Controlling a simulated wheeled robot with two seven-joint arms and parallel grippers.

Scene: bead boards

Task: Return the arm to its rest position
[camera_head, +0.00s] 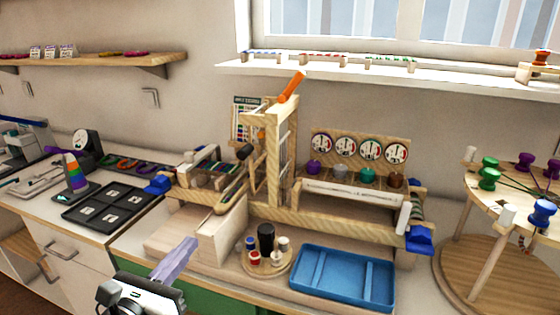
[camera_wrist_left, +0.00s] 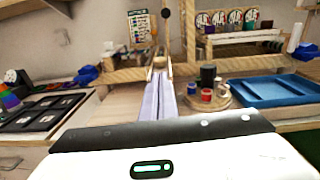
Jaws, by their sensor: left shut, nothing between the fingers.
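My left gripper (camera_head: 182,252) comes in at the bottom of the head view, in front of the counter's front edge. Its two pale lilac fingers are together with nothing between them. In the left wrist view the shut fingers (camera_wrist_left: 158,95) point forward toward the wooden frame (camera_wrist_left: 190,40). The gripper looks apart from everything on the counter. My right gripper is not in either view.
A wooden loom-like frame (camera_head: 272,150) stands behind the gripper. A blue tray (camera_head: 343,278) and a round wooden tray (camera_head: 277,267) with small pots lie to the right. A black compartment tray (camera_head: 105,207) lies left. A round wooden table (camera_head: 462,262) with spools stands far right.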

